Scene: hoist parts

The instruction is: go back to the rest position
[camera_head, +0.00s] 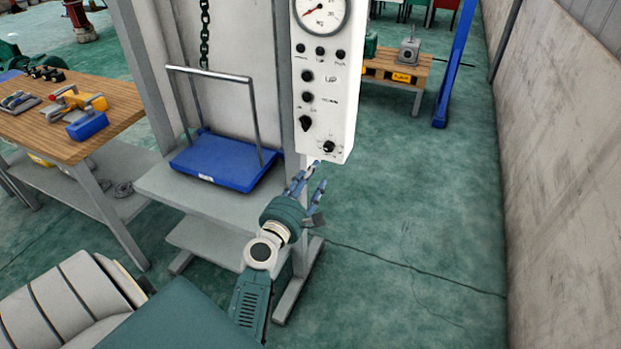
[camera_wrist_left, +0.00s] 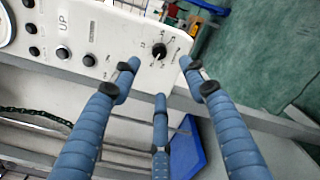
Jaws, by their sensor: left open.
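My left gripper (camera_head: 311,180) is in front of the lower end of the white control panel (camera_head: 340,95). Its blue fingers are spread and empty. In the left wrist view the open fingers (camera_wrist_left: 160,74) reach toward the panel (camera_wrist_left: 110,33), with the lowest black knob (camera_wrist_left: 158,50) between the fingertips. I see no clear contact with the knob. In the head view that knob (camera_head: 329,147) sits just above the fingers. My right gripper is not in view.
A blue tray (camera_head: 205,168) with a metal handle sits on the hoist's grey platform (camera_head: 150,185). A wooden workbench (camera_head: 40,125) with tools stands at left. A concrete wall (camera_head: 560,150) runs along the right. Green floor (camera_head: 420,220) between panel and wall is clear.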

